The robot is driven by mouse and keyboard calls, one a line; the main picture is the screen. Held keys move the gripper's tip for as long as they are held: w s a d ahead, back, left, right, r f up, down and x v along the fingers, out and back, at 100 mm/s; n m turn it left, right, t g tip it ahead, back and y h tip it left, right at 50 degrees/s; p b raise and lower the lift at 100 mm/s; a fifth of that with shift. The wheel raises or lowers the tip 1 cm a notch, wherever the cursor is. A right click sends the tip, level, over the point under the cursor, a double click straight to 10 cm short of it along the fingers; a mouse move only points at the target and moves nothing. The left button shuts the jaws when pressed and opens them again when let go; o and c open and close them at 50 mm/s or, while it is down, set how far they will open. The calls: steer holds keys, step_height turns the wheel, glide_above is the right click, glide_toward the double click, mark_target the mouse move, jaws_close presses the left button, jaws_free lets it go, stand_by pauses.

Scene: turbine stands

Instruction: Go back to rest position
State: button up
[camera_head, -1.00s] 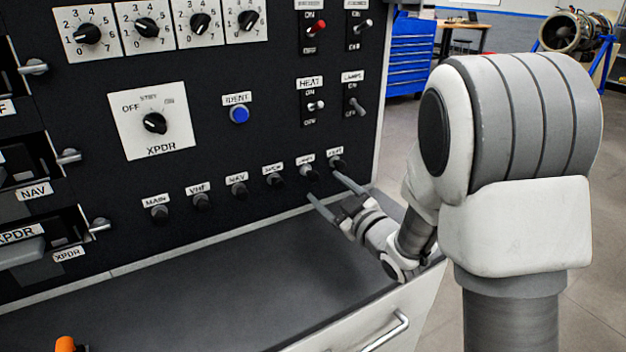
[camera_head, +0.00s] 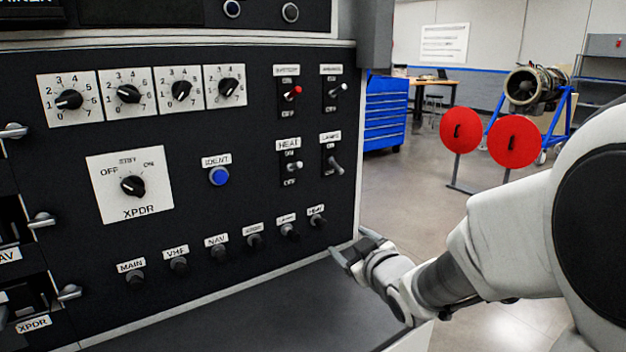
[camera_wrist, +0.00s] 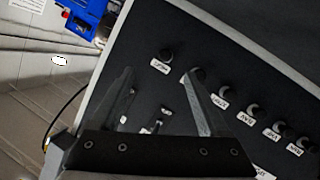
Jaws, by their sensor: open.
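My gripper (camera_head: 352,245) is open and empty at the lower right corner of the black control panel (camera_head: 250,190). In the head view its fingertips sit just right of and below the rightmost knob in the bottom row, labelled HEAT (camera_head: 317,220). No knob is between the fingers. In the wrist view the two spread fingers (camera_wrist: 158,82) point towards the panel, with the row of knobs ahead and to the right, including one knob (camera_wrist: 166,55) near the fingertips. My arm reaches in from the right.
A grey ledge (camera_head: 270,318) runs below the panel. The panel has dials, an XPDR selector (camera_head: 132,186), a blue button (camera_head: 219,176) and toggle switches. Red discs on stands (camera_head: 514,141), a blue tool cabinet (camera_head: 386,112) and a turbine (camera_head: 537,88) stand behind. Open floor lies between.

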steer(key=s+d+r+m+g+h, duration=0.2)
steer(key=s+d+m+g+h, duration=0.4)
steer(key=s, duration=0.5)
steer(key=s+f+m+g+y, duration=0.2)
steer(key=s+g, duration=0.1)
steer(key=s, duration=1.5)
step_height(320, 180, up, 25)
steer(key=p, duration=2.4)
steer(key=shift+w+d+p, duration=0.2)
steer(key=shift+d+p, duration=0.15)
steer(key=shift+d, duration=0.1)
steer(key=c, duration=0.4)
steer(key=shift+a, duration=0.15)
steer(key=shift+c, duration=0.2)
